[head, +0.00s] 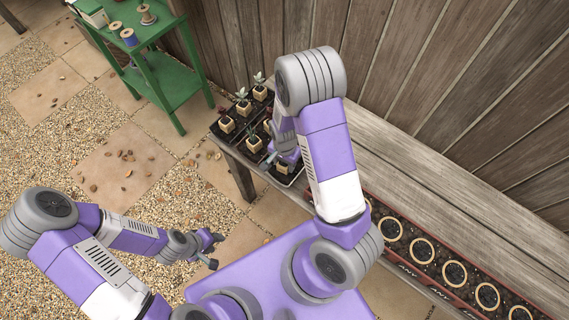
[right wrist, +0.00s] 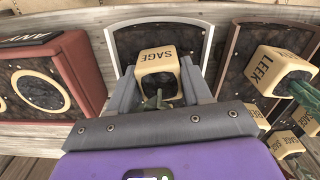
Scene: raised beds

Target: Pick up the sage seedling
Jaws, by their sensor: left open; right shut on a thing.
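The sage seedling (right wrist: 158,58) is a pale cube pot marked SAGE, with a grey-green plant hanging toward my gripper in the right wrist view. My right gripper (right wrist: 158,82) is shut on it, with one grey finger along each side. In the head view my right gripper (head: 284,155) is over the near end of the seedling tray (head: 234,144), partly hidden by my own arm. I cannot tell how far the pot is above the tray. My left gripper (head: 214,251) is open and empty, low on the left, away from the bench.
Other potted seedlings stand in the tray, including a leek (right wrist: 265,70). A reddish planter (head: 410,243) with several rings in dark soil lies along the wooden bench (head: 430,180). A green shelf (head: 165,75) stands at the back left. A plank wall rises behind the bench.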

